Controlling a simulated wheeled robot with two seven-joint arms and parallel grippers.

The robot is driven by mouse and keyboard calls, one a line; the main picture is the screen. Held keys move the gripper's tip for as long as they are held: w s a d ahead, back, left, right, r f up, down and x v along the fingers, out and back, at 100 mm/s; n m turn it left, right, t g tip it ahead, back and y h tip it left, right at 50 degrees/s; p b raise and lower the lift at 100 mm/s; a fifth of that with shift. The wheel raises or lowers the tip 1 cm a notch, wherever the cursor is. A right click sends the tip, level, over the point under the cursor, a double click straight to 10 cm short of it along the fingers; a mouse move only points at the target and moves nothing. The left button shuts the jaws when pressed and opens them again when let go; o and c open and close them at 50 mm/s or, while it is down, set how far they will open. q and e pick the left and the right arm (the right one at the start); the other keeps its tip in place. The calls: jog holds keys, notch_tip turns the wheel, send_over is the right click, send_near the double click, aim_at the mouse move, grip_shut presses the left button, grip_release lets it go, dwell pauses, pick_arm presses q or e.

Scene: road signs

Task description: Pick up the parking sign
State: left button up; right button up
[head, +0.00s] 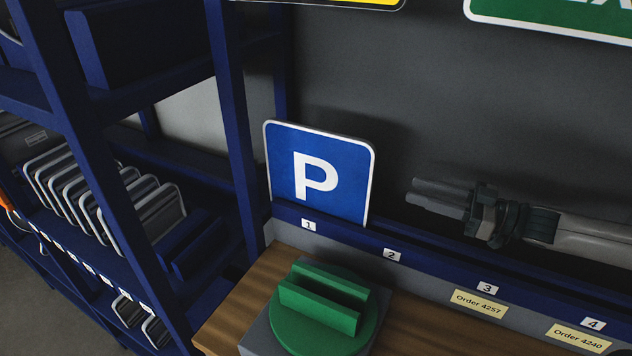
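The parking sign (335,185) is a blue square with a white border and a white P. It stands nearly upright behind the blue rail at the label 1, and its lower edge is hidden by the rail. My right gripper (418,193) comes in from the right and points left toward the sign, with a clear gap between them in the picture. Its fingers lie close together from this angle, so their opening is unclear. Nothing shows between them. My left gripper is not in view.
A green round fixture (325,305) with a slot sits on the wooden bench (232,312). A blue shelf (235,130) with metal-edged plates stands left. Yellow and green signs hang above.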

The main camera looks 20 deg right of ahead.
aim_at(370, 177)
jog(key=shift+w+a, duration=0.1)
jog(key=shift+b+x, duration=0.4)
jog(key=shift+x, duration=5.6)
